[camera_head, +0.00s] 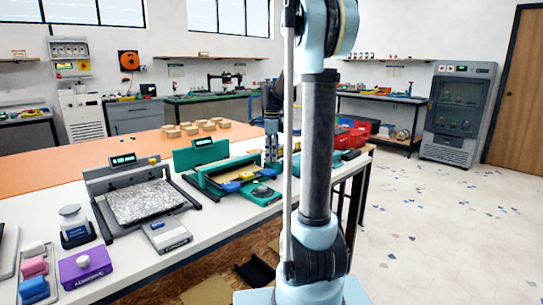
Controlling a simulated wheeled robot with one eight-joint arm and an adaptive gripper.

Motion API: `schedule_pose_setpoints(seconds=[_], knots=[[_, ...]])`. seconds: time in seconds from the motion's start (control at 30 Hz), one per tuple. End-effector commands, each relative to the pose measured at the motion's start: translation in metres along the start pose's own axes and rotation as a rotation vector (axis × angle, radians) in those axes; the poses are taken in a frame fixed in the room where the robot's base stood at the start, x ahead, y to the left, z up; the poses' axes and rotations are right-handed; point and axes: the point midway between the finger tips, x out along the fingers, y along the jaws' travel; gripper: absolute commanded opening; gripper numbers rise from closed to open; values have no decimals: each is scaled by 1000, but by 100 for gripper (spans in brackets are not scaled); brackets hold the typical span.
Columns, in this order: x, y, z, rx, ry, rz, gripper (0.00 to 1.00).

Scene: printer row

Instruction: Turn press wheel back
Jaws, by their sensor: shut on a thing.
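A green press (222,172) with a small display on top stands on the white table, with yellow and blue pieces on its front. A dark round knob (262,190) sits on the green box at its front right. My gripper (272,158) points down at the right end of the press, partly beside my arm column. It is shut on what seems to be the press wheel. The wheel itself is too small and too covered by the fingers and arm to make out, so its turn cannot be told.
A grey press (145,202) with a speckled plate stands to the left. A grey box (167,235), a jar (74,222) and a purple box (86,268) are nearer. Several tan blocks (195,127) lie behind on the orange surface. Red bins (350,138) stand right of my arm.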

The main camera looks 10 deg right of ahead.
Motion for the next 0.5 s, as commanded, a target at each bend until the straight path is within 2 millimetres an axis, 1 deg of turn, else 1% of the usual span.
schedule_pose_setpoints(seconds=[0.5], knots=[[-1,-1,-1,-488,2,-5,18]])
